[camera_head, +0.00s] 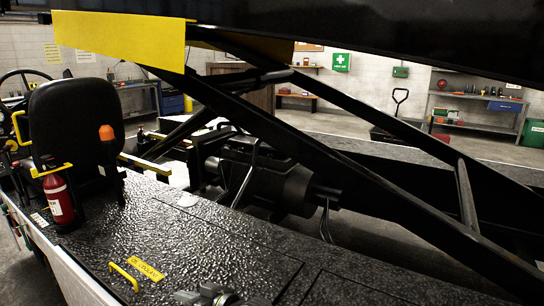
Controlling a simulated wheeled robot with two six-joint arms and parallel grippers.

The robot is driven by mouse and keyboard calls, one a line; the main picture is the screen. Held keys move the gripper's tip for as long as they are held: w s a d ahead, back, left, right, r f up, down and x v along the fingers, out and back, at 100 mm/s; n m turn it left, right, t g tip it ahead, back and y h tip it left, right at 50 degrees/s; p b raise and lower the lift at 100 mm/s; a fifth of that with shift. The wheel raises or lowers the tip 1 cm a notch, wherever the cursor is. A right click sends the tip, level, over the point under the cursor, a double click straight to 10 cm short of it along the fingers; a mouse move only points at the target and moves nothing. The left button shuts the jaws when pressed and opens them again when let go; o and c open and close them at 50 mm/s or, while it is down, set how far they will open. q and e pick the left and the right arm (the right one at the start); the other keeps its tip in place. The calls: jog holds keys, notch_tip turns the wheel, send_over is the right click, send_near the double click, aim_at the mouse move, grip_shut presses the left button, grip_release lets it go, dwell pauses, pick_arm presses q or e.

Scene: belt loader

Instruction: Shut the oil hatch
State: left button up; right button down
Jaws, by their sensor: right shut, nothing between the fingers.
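The oil hatch (185,262) is a black textured panel in the loader's deck. It carries a yellow label (146,271) and a yellow handle (124,276). The panel appears to lie flat, level with the deck around it; its near edge runs out of the picture, so I cannot tell if it is fully seated. My right gripper (208,297) shows only partly at the bottom edge, to the right of the label and handle. It is shut and empty, and appears apart from the handle. My left gripper is not in view.
A black seat (75,125) and a red fire extinguisher (60,202) stand at the left of the deck. Black diagonal beams (330,155) and the raised conveyor (400,35) hang over the right side. A motor (265,180) sits behind the deck. The deck around the handle is clear.

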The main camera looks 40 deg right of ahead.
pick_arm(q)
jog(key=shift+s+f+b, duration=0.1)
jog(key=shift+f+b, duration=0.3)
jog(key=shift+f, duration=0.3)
pick_arm(e)
jog(key=shift+s+a+f, duration=0.1)
jog(key=shift+a+f, duration=0.05)
jog(key=shift+f, duration=0.4)
jog(key=shift+s+a+f, duration=0.1)
jog(key=shift+a+f, duration=0.05)
jog(key=shift+f, duration=0.4)
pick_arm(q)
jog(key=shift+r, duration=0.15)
pick_arm(e)
jog(key=shift+w+r, duration=0.1)
jog(key=shift+r, duration=0.05)
pick_arm(q)
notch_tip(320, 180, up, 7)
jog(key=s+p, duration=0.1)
jog(key=p, duration=0.6)
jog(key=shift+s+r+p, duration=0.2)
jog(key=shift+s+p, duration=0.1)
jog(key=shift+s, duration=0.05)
pick_arm(e)
jog(key=s+d+r, duration=0.3)
jog(key=s+r, duration=0.3)
jog(key=s, duration=0.3)
jog(key=shift+s, duration=0.15)
